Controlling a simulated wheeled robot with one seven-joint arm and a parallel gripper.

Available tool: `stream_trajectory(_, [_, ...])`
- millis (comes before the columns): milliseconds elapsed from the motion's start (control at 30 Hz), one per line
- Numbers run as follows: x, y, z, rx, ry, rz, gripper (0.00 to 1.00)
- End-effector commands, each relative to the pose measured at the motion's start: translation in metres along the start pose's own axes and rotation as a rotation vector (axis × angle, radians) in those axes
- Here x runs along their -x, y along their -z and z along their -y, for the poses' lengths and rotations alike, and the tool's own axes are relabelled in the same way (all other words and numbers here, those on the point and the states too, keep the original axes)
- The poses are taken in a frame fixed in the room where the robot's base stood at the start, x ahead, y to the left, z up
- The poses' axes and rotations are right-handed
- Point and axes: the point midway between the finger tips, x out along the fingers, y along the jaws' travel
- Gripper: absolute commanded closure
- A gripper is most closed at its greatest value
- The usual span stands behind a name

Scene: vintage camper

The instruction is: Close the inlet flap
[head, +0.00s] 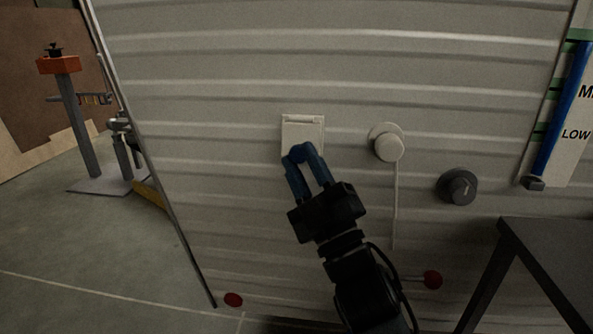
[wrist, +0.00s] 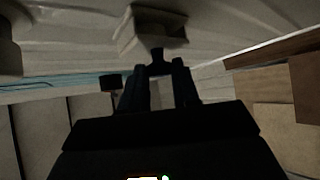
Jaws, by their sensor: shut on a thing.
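The inlet flap (head: 302,132) is a pale, roughly square cover on the ribbed camper wall, with a hinge bar along its top. In the wrist view the inlet (wrist: 152,28) sticks out from the wall just beyond my fingertips. My gripper (head: 304,152) has blue fingers that come up from below to the flap's lower edge. The fingertips hide that part, so the exact flap angle is hard to tell.
Right of the inlet are a round white cap (head: 388,147) with a hanging cord and a dark round knob (head: 457,187). A dark table (head: 543,235) stands lower right. A stand with an orange top (head: 58,64) is at far left. Open floor lies left.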

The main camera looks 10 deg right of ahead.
Motion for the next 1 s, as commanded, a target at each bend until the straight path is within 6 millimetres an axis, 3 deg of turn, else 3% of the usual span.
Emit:
stream_trajectory(567, [-0.0002, -0.0036, -0.0019, 0.016, -0.011, -0.024, 1.00])
stream_trajectory(600, [-0.0002, -0.0036, -0.0019, 0.016, -0.011, -0.024, 0.68])
stream_trajectory(867, [0.0002, -0.0038, -0.0019, 0.015, -0.011, -0.024, 0.43])
stream_trajectory(1000, [0.0004, -0.0039, -0.0019, 0.015, -0.011, -0.023, 0.43])
